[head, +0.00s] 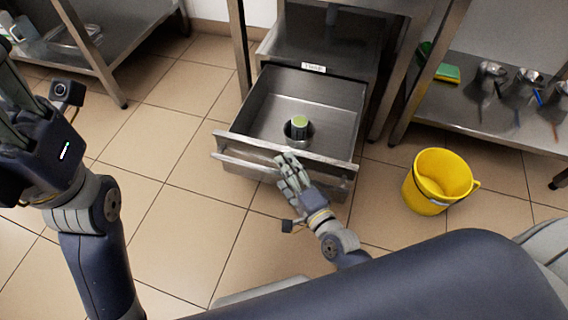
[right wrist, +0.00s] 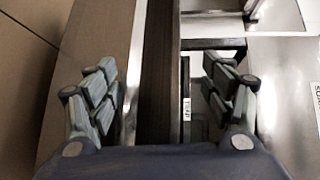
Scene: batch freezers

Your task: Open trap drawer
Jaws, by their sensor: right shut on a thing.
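The trap drawer (head: 262,100) is a steel box pulled out from under the steel unit in the head view, and its inside is visible. Its bar handle (head: 240,166) runs along the front. My right gripper (head: 289,168) is at the handle, right of its middle, and is shut on it. In the right wrist view its fingers (right wrist: 165,95) stand on both sides of the picture, with the drawer's edge between them. A white label (head: 314,68) is above the drawer. My left gripper (head: 12,105) is raised at the left edge, partly cut off, away from the drawer.
A round metal piece with a green top (head: 299,124) is in the drawer. A yellow bucket (head: 436,180) stands on the floor to the right. A low steel shelf (head: 490,125) holds several metal jugs and a sponge. The tiled floor left of the drawer is clear.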

